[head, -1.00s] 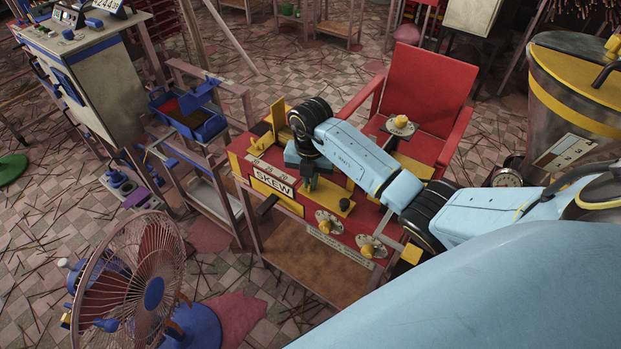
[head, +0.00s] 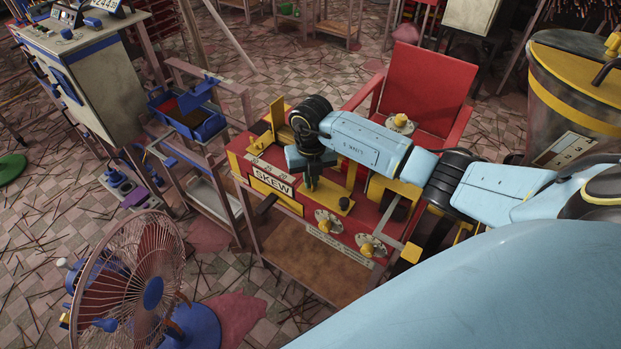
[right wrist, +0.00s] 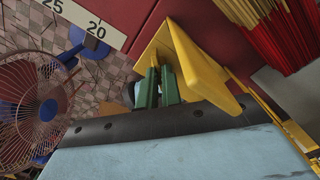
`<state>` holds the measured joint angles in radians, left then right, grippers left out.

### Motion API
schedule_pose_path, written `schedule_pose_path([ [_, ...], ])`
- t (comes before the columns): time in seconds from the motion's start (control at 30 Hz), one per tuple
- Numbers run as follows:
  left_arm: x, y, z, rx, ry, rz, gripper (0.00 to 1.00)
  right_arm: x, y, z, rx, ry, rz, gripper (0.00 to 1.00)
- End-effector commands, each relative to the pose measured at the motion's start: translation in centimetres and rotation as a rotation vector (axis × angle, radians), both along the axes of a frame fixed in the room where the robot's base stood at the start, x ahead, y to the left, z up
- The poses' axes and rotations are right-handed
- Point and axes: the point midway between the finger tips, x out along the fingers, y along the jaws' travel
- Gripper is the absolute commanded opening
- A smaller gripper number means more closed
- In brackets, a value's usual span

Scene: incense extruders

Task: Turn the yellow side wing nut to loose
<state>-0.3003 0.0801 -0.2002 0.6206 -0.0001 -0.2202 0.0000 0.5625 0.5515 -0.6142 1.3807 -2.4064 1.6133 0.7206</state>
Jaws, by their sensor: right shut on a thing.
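The gripper is shut on a yellow part there. The grip point is hidden, and I cannot make out the wing nut's shape. My left gripper is not in view.
A red chair-like frame (head: 428,92) stands behind. A fan (head: 150,275) is at front left, a metal drum (head: 575,100) at right. Incense sticks litter the floor.

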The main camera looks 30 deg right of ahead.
Motion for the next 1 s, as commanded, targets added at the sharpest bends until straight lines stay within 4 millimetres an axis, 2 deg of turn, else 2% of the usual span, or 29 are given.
schedule_pose_path([
  [0.4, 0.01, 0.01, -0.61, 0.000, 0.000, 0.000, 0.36, 0.09, -0.18, 0.11, -0.002, -0.003, 0.177, 0.00],
  [0.9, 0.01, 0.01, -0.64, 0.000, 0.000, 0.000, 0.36, 0.12, -0.14, 0.17, 0.000, -0.005, 0.196, 0.00],
  [0.93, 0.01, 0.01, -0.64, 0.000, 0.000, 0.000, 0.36, 0.13, -0.13, 0.17, 0.000, -0.005, 0.196, 0.09],
  [1.0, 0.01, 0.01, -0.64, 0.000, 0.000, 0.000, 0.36, 0.13, -0.13, 0.16, 0.000, -0.005, 0.196, 0.18],
])
